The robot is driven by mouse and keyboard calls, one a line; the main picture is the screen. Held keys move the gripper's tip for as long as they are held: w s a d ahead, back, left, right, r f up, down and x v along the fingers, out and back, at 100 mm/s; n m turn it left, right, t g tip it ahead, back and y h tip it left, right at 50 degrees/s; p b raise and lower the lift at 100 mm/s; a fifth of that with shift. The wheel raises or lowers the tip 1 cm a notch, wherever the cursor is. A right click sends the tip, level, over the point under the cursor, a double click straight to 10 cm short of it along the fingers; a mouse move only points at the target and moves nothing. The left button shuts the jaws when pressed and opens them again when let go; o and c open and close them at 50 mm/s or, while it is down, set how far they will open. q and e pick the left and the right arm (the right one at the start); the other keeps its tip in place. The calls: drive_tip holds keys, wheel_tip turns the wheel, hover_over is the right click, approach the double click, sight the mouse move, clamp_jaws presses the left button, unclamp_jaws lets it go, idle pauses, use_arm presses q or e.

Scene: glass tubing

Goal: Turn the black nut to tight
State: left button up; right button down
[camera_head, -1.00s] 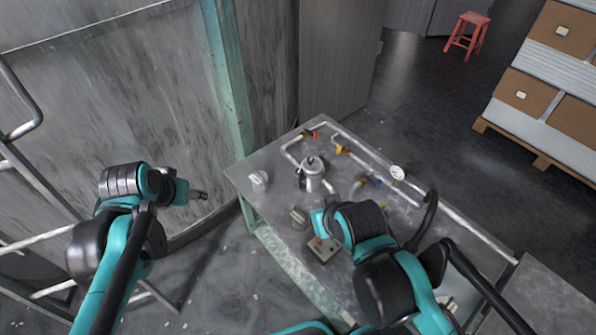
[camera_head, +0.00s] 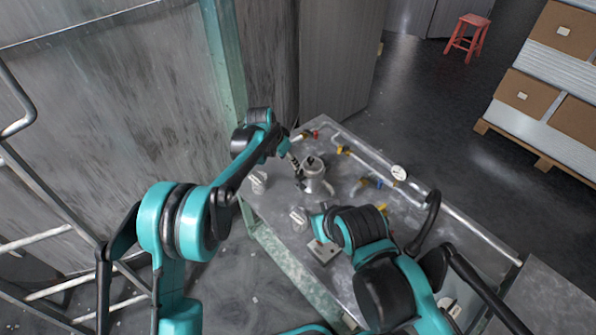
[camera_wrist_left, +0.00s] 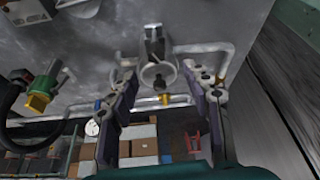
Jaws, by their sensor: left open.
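A grey metal pot-like fitting (camera_head: 313,178) stands among pipes on the metal table. It has a dark knob on top and a dark part at its left side; I cannot tell for sure which is the black nut. In the left wrist view the fitting (camera_wrist_left: 158,72) lies ahead between the fingers, with a small dark knob (camera_wrist_left: 161,86) on it. My left gripper (camera_head: 295,164) is open and empty, close to the left of the fitting. Its fingers also show in the left wrist view (camera_wrist_left: 160,80). My right arm reaches over the table's front; its fingers are hidden.
The table (camera_head: 345,270) carries pipes, a round white gauge (camera_head: 399,172), yellow-handled valves (camera_head: 343,150) and a small box (camera_head: 323,250). A grey wall stands at the left. A red stool (camera_head: 467,35) and pallet boxes stand farther off.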

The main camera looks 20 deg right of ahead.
sight(299, 171)
use_arm(q)
drive_tip(key=b+x, duration=0.1)
drive_tip(key=x, duration=0.2)
drive_tip(key=b+x, duration=0.1)
drive_tip(key=x, duration=0.2)
drive_tip(key=b+x, duration=0.1)
drive_tip(key=x, duration=0.3)
drive_tip(key=shift+s+d+r, duration=0.1)
drive_tip(key=shift+s+d, duration=0.15)
drive_tip(key=shift+d, duration=0.1)
drive_tip(key=shift+r+m, duration=0.1)
drive_tip(key=shift+m, duration=0.2)
clamp_jaws()
